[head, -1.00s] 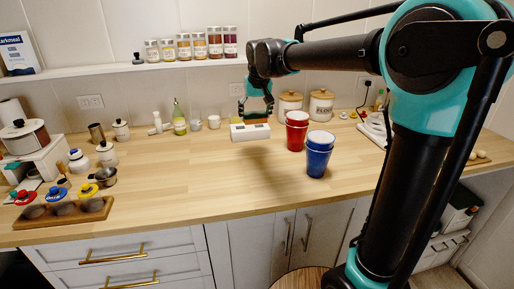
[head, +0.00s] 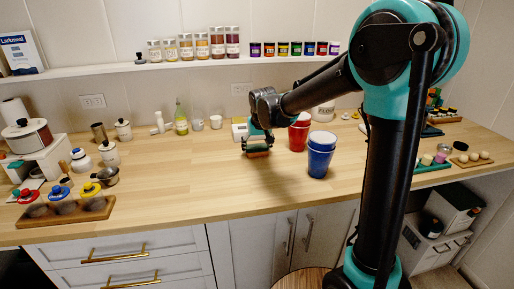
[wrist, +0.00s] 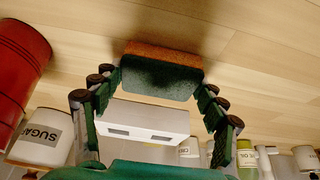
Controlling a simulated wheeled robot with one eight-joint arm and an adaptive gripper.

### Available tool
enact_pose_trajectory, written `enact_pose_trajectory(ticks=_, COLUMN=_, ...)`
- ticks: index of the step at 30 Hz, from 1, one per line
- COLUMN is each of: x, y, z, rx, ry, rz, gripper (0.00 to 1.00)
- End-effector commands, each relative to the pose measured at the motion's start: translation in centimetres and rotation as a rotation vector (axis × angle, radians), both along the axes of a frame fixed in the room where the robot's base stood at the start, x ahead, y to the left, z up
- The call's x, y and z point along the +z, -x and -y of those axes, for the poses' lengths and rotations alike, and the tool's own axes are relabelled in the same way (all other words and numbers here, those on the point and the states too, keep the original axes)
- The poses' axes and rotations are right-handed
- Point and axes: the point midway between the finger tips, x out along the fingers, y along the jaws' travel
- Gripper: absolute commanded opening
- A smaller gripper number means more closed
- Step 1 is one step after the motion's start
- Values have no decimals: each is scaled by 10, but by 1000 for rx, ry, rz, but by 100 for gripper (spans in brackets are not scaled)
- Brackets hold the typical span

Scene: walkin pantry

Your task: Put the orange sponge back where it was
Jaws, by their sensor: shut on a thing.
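My gripper (head: 257,140) is shut on the orange sponge (head: 257,154), which hangs low over the counter in front of a white slotted block (head: 238,132). In the wrist view the sponge (wrist: 160,78) sits between the fingertips of my gripper (wrist: 160,88). Its dark green scouring side faces the camera and its orange layer shows along the far edge. The white block (wrist: 140,124) has two dark slots and lies apart from the sponge. I cannot tell whether the sponge touches the counter.
Red cups (head: 299,134) and blue cups (head: 319,155) stand close on the right. A bottle (head: 180,120) and small cups stand behind, to the left.

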Motion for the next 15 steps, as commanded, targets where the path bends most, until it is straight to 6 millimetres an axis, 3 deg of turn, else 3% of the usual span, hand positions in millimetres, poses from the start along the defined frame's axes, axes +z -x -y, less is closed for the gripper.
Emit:
enact_pose_trajectory(ticks=8, x=-2, y=0, z=0, rx=0, ry=0, rz=0, gripper=40)
enact_pose_trajectory(ticks=9, x=-2, y=0, z=0, rx=0, ry=0, rz=0, gripper=74)
enact_pose_trajectory(ticks=13, x=-2, y=0, z=0, rx=0, ry=0, rz=0, gripper=90)
enact_pose_trajectory(ticks=15, x=-2, y=0, z=0, rx=0, ry=0, rz=0, gripper=93)
